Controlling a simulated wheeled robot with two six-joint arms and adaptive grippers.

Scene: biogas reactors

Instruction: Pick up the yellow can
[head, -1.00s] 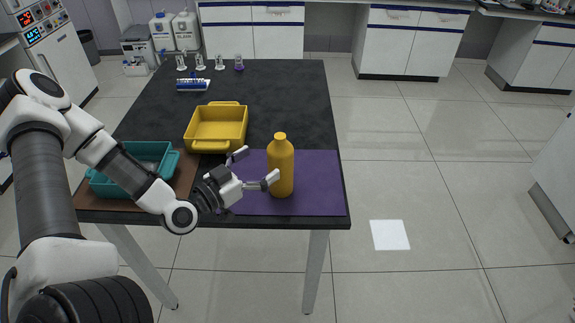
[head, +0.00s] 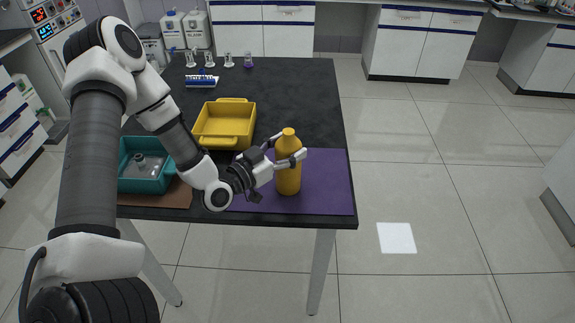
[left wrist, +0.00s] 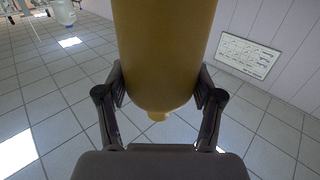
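The yellow can (head: 288,178) stands upright on, or just above, the purple mat (head: 330,190); I cannot tell whether its base touches the mat. My left gripper (head: 286,147) comes in from the left and has one finger across the can's front and the other at its far side, on the upper body below the neck. In the left wrist view the can (left wrist: 165,50) fills the space between the fingers of the gripper (left wrist: 160,88), which press against both its sides. Its neck points down in that picture. My right gripper is not in view.
A yellow tray (head: 225,141) is behind the gripper on the black table (head: 290,90). A teal bin (head: 150,185) with a clear bottle in it is on a brown mat at the left. Small glassware and a blue-and-white item (head: 201,82) are at the back.

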